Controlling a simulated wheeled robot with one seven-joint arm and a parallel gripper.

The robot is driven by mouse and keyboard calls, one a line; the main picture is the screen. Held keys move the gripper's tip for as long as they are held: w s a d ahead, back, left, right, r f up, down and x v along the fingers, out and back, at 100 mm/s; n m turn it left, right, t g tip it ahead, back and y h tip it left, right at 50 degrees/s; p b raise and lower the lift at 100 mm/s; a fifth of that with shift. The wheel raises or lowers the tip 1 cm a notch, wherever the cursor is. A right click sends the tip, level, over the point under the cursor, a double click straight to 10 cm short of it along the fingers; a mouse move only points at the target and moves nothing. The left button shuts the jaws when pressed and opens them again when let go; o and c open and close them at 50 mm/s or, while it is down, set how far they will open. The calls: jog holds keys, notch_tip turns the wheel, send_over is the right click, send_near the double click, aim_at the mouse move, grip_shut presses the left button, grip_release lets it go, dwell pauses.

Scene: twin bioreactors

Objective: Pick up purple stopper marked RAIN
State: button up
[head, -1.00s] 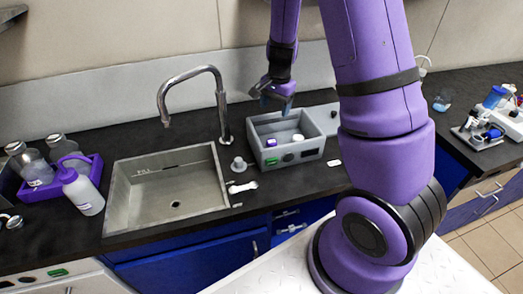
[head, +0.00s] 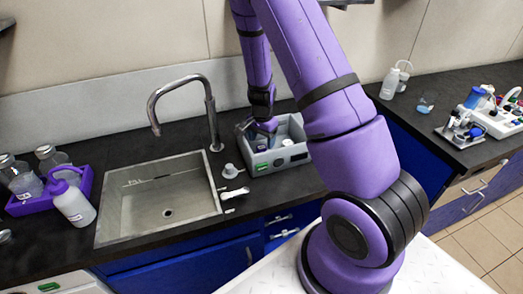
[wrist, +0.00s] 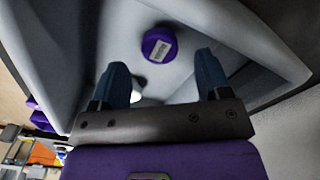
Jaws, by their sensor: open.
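A purple stopper (wrist: 159,44) with a pale label lies on the floor of a grey bin (wrist: 225,25) in the wrist view. The label's print is too small to read. My gripper (wrist: 162,72) is open, with its two blue fingertips apart and pointing towards the stopper. The stopper sits just beyond the fingertips, roughly centred between them, with no visible contact.
A white item (wrist: 137,96) shows partly behind my left finger. The bin's walls rise around my gripper. In the head view the sink (head: 160,200) and tap (head: 211,118) stand left of the bin, with a small grey piece (head: 230,171) between. A purple rack (head: 35,203) is far left.

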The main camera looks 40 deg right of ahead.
aim_at(262, 147)
notch_tip(262, 147, down, 4)
jog(key=shift+f, duration=0.15)
jog(key=c, duration=1)
